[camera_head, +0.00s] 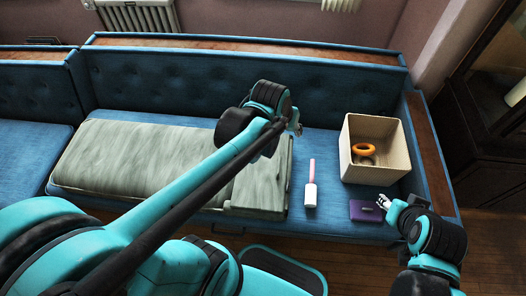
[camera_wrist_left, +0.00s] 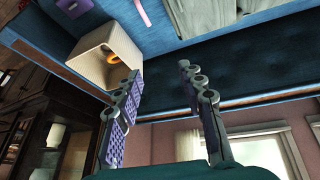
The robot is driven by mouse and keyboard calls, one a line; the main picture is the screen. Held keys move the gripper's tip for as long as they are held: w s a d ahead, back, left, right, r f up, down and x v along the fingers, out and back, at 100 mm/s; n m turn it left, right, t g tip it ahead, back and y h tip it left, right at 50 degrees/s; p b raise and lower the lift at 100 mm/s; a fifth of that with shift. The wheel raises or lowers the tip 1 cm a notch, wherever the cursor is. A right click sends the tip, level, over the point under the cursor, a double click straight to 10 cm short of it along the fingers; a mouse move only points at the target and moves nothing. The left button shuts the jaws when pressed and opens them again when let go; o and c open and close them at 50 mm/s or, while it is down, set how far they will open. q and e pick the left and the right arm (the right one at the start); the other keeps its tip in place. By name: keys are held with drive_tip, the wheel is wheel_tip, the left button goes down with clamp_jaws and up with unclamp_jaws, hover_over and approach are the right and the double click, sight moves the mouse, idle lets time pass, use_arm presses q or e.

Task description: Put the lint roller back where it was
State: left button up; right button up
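The lint roller (camera_head: 311,185) lies on the blue sofa seat, between the folded blanket and the cream box. Its pink handle points toward the backrest and its white roll toward the front edge. Its pink handle also shows at the top of the left wrist view (camera_wrist_left: 143,12). My left gripper (camera_head: 297,122) is above the sofa near the backrest, beyond the handle end and apart from the roller. In the left wrist view its fingers (camera_wrist_left: 158,74) are spread with nothing between them. My right gripper (camera_head: 384,202) is low at the right, beside the purple item; its finger gap is too small to tell.
A cream open box (camera_head: 378,179) holds an orange ring (camera_head: 363,149) and another item. A flat purple item (camera_head: 362,212) lies in front of it. A grey-green folded blanket (camera_head: 130,160) covers the seat's left. A dark cabinet (camera_head: 480,130) stands right of the wooden armrest (camera_head: 432,150).

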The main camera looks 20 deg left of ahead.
use_arm(q)
drive_tip(key=s+a+r+m+t, duration=0.1)
drive_tip(key=s+a, duration=0.1)
drive_tip(key=s, duration=0.9)
drive_tip(key=shift+a+t+y, duration=0.4)
